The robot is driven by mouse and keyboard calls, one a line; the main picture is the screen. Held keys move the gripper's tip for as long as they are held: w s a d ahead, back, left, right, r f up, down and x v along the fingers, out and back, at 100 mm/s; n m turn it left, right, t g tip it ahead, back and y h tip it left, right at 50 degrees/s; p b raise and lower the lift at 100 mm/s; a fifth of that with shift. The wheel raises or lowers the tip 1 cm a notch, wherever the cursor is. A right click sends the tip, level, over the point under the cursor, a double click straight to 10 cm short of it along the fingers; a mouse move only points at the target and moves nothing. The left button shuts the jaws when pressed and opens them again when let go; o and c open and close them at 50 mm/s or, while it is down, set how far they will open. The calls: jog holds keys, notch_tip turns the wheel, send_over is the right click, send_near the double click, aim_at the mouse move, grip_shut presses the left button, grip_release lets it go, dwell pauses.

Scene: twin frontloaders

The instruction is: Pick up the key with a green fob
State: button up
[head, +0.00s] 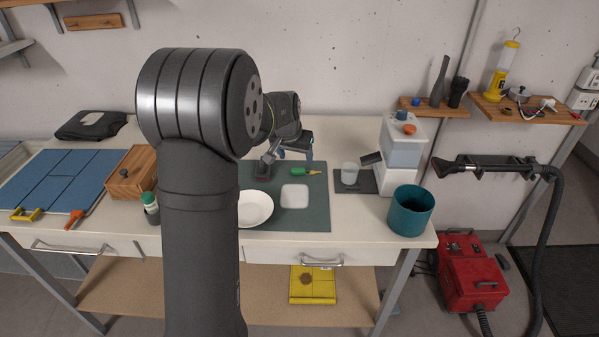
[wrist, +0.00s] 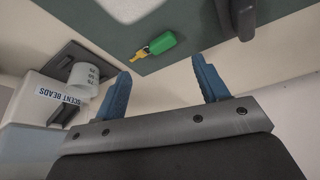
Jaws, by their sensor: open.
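The key with a green fob (head: 301,172) lies flat on the dark green mat (head: 314,212), near its back right part. In the wrist view the green fob (wrist: 161,43) and its yellow key end show just beyond the fingers, between their lines. My gripper (head: 288,155) is open and empty. Its two blue fingers (wrist: 162,86) stand wide apart in the wrist view. The gripper is above the back of the mat, close to the key and not touching it. My arm hides part of the mat's left side.
A white bowl (head: 255,209) and a white square dish (head: 294,196) stand on the mat. A cup (head: 350,173) on a dark base, a dispenser (head: 403,150) and a teal bucket (head: 410,211) stand to the right. A wooden box (head: 131,174) is at left.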

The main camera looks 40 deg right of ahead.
aim_at(298, 170)
jog(key=x, duration=0.7)
jog(key=shift+w+f, duration=0.2)
jog(key=c, duration=1.1)
